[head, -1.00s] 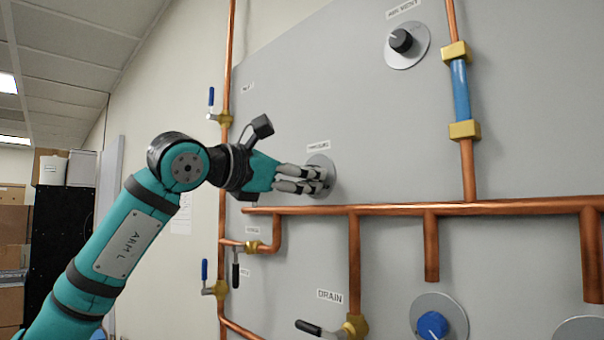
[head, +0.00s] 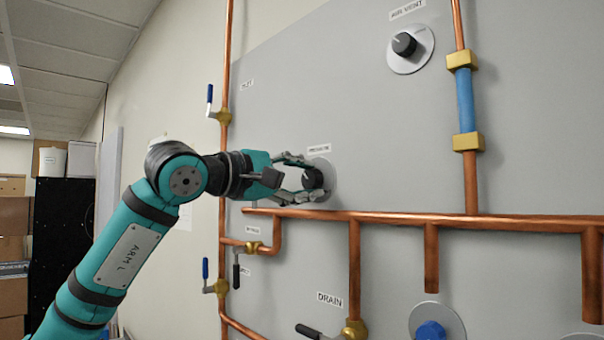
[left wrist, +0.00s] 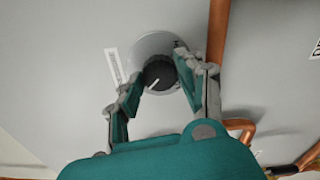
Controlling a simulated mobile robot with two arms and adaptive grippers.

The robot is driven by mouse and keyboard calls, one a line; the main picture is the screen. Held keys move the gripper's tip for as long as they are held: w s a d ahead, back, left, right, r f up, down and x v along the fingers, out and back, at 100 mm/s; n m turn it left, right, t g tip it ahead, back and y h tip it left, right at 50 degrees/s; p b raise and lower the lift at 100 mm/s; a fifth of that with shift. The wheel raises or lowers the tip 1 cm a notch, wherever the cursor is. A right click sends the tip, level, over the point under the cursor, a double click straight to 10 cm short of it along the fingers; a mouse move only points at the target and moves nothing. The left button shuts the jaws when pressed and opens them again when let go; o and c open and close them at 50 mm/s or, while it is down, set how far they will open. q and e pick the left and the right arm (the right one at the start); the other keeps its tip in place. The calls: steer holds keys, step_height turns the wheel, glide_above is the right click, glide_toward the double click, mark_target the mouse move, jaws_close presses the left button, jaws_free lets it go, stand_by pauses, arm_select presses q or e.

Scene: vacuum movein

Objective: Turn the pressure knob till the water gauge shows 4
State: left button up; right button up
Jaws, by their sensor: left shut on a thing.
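The black pressure knob (head: 313,178) sits on a round silver plate on the grey panel, under a label that appears to read PRESSURE (head: 318,149). My left gripper (head: 306,176) reaches it from the left, with one finger above and one below, shut on it. In the left wrist view the knob (left wrist: 158,76) shows between the two fingers of my left gripper (left wrist: 160,72), with a white pointer line slanting across its face. I cannot make out a water gauge in either view. My right gripper is not in view.
A copper pipe (head: 400,217) runs across the panel just below the knob. An air vent knob (head: 404,44) is at the upper right, and a blue knob (head: 431,331) is at the bottom. Blue-handled valves (head: 210,94) line the left pipe. The panel above the gripper is clear.

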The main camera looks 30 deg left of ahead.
arm_select(q)
steer(key=m+p, duration=0.2)
steer(key=m, duration=0.3)
steer(key=shift+m, duration=0.3)
steer(key=m+p, duration=0.1)
steer(key=m, duration=0.4)
steer(key=shift+m+p, duration=0.3)
steer(key=shift+p, duration=0.1)
steer(key=m+p, duration=0.2)
steer(key=m, duration=0.4)
steer(key=m+p, duration=0.1)
steer(key=m, duration=0.4)
steer(key=shift+f+p, duration=0.15)
steer(key=shift+p, duration=0.15)
steer(key=shift+m, duration=0.3)
steer(key=o, duration=1.2)
steer(key=shift+c, duration=0.2)
